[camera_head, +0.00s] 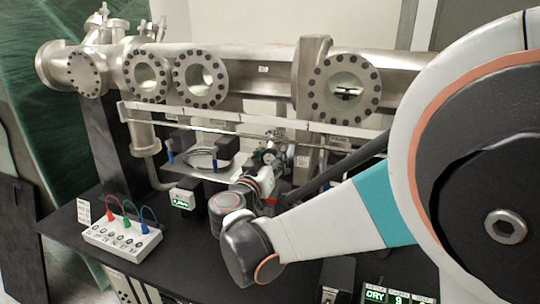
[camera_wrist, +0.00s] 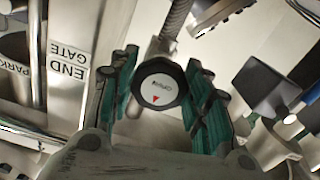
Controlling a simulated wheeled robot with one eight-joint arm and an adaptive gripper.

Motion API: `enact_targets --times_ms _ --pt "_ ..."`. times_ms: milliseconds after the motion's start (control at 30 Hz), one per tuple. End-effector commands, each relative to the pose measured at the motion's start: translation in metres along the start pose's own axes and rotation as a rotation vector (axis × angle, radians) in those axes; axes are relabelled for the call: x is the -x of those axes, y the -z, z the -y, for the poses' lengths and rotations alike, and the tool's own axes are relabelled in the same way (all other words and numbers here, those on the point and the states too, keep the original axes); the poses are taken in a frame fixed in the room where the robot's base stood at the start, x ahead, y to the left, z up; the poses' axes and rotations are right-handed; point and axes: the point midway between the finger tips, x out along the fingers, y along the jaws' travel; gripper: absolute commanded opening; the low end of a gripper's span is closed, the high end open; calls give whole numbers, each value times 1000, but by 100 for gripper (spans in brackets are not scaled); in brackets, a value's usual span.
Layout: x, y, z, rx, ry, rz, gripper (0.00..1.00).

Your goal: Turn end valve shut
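The end valve's knob (camera_wrist: 160,85) is black and lobed, with a pale face, small print and a red arrow pointing toward the bottom of the wrist view. A plate beside it reads END GATE (camera_wrist: 68,65). My gripper (camera_wrist: 162,82) has one teal-padded finger on each side of the knob. The fingers stand apart by about the knob's width and lie very close to its rim; whether both press on it is not clear. In the head view my gripper (camera_head: 270,155) is small, below the pipe, and hides the knob.
A steel pipe with round flanged ports (camera_head: 345,88) runs across the back. In the wrist view a dark block (camera_wrist: 268,85) stands right of the fingers.

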Motion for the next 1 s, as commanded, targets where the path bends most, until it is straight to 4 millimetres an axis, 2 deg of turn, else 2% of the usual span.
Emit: enact_targets --times_ms 33,67,100,567,1000 --pt "0 0 0 0 0 1 57" --pt "0 0 0 0 0 0 64" --pt "0 0 0 0 0 0 64" --pt "0 0 0 50 0 -1 64" --pt "0 1 0 493 0 -1 64"
